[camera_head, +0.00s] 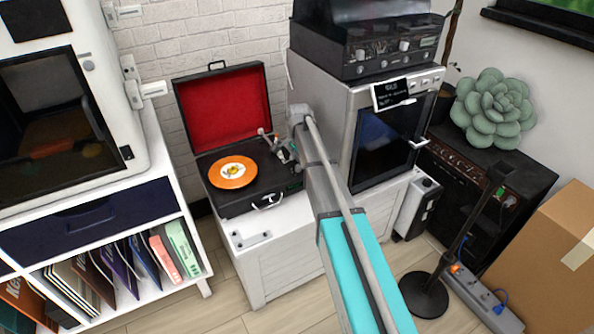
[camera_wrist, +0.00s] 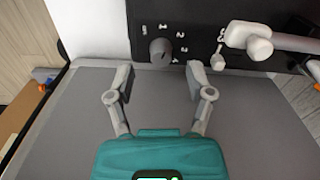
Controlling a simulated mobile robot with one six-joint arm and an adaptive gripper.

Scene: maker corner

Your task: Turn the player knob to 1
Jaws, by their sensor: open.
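The record player (camera_head: 240,205) stands open, with a red-lined lid (camera_head: 225,110) and an orange record (camera_head: 232,172) on its black deck. In the wrist view, the grey round knob (camera_wrist: 160,51) sits on the black panel, with small white numbers around its edge. I cannot tell which number its mark faces. My gripper (camera_wrist: 160,76) is open and empty, its two fingers spread to either side just short of the knob, apart from it. In the head view, my arm hides the knob and most of the gripper.
The tonearm (camera_wrist: 252,40) is close to the right of the knob and right finger. A white crate (camera_head: 285,265) bears the player. A microwave-like oven (camera_head: 390,130) stands close on the right. Shelves with records are on the left.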

